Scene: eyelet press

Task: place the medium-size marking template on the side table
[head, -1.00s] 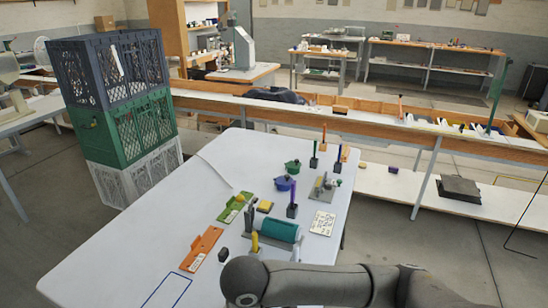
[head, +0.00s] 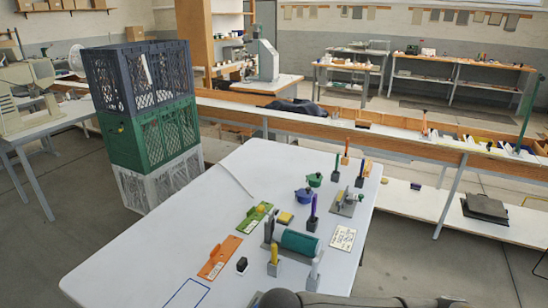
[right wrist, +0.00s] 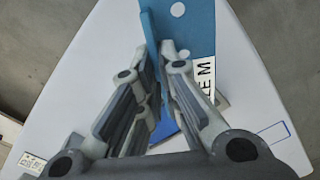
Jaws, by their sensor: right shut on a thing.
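The medium-size marking template (right wrist: 196,36) is a blue plate with a white label whose visible letters end in "M". My right gripper (right wrist: 160,62) is shut on its upright blue-grey grip in the right wrist view. The template appears held over the white table (right wrist: 75,85), but its height above it is unclear. The same white table (head: 130,265) fills the middle of the head view, with a blue outlined rectangle (head: 187,294) near its front edge. The template and right gripper do not show in the head view. My left gripper is in neither view.
An orange template (head: 218,262) and a green one (head: 252,220) lie on the table. A teal roller (head: 299,243), small pots, upright tools and a white card (head: 343,238) crowd its right side. The table's left part is clear. Stacked crates (head: 150,120) stand behind left.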

